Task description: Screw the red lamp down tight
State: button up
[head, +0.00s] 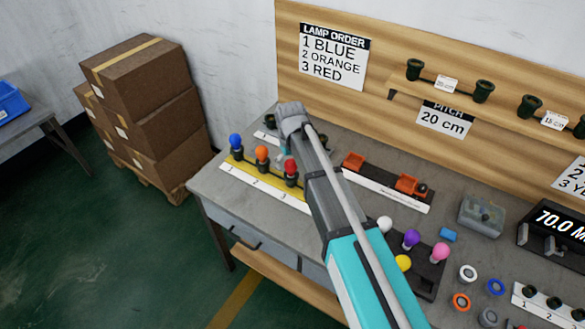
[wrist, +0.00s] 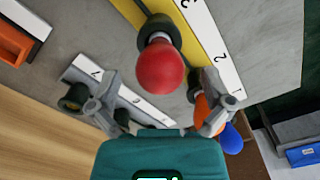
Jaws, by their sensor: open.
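The red lamp (head: 291,166) stands in a dark socket at position 3 of the yellow and white numbered strip (head: 265,186). In the wrist view its round red bulb (wrist: 162,66) is near the middle, with the dark socket (wrist: 158,30) behind it. My gripper (wrist: 161,88) is open, its two fingers spread to the left and right of the bulb, with visible gaps; I see no contact. The thread is hidden, so I cannot tell how deep the lamp sits. In the head view my arm hides most of the gripper.
The orange lamp (head: 261,153) and blue lamp (head: 236,141) stand in the same row, left of the red one. In the wrist view my right finger overlaps the orange lamp. A second white numbered strip (wrist: 142,103) lies close by.

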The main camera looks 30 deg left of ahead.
jog(key=shift+n, duration=1.1)
jog(key=shift+n, duration=0.3)
jog(key=shift+n, duration=2)
jog(key=c, duration=1)
jog(key=shift+m, duration=2.3)
jog(key=shift+c, duration=0.3)
